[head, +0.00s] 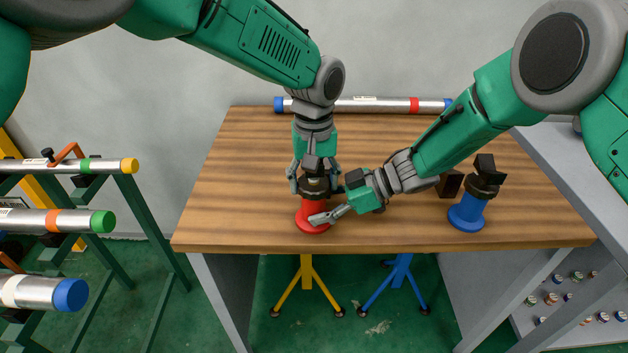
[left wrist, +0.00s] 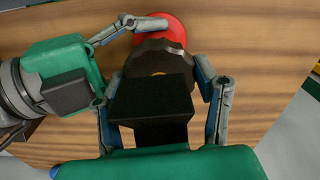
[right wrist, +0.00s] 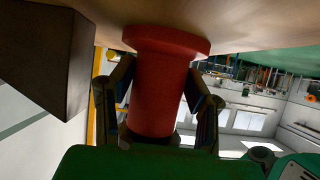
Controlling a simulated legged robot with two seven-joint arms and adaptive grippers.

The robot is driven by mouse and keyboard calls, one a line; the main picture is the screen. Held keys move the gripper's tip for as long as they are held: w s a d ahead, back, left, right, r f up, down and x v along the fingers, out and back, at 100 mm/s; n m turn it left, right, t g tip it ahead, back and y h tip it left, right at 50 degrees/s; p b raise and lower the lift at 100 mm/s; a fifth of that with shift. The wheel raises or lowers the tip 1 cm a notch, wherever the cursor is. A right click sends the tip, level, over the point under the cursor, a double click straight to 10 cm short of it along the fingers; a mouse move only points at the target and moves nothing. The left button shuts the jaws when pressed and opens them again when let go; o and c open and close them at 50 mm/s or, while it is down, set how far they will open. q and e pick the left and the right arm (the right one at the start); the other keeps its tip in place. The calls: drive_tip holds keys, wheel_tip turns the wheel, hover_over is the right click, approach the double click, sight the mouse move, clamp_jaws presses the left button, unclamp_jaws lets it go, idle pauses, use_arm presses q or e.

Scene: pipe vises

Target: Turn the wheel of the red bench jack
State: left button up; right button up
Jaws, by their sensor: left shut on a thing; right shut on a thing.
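The red bench jack (head: 310,222) stands upright near the front edge of the wooden table (head: 240,180), with a dark wheel on top. My left gripper (head: 314,186) comes down from above and is shut on the dark wheel (left wrist: 165,50), one finger on each side in the left wrist view. My right gripper (head: 325,206) reaches in from the right, lower down, and is shut on the jack's red body (right wrist: 160,90). The right wrist view shows its fingers on both sides of that body. A dark block hides part of the wheel in the left wrist view.
A blue bench jack (head: 467,215) stands to the right on the table. A metal pipe (head: 375,105) with coloured bands lies along the back. A rack (head: 120,215) with several pipes is at the left. The table's left part is clear.

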use_arm(q)
drive_tip(key=shift+d+n, duration=0.1)
drive_tip(key=shift+n, duration=0.3)
drive_tip(key=o, duration=0.9)
wheel_tip(320, 180, up, 12)
drive_tip(key=shift+f, duration=0.1)
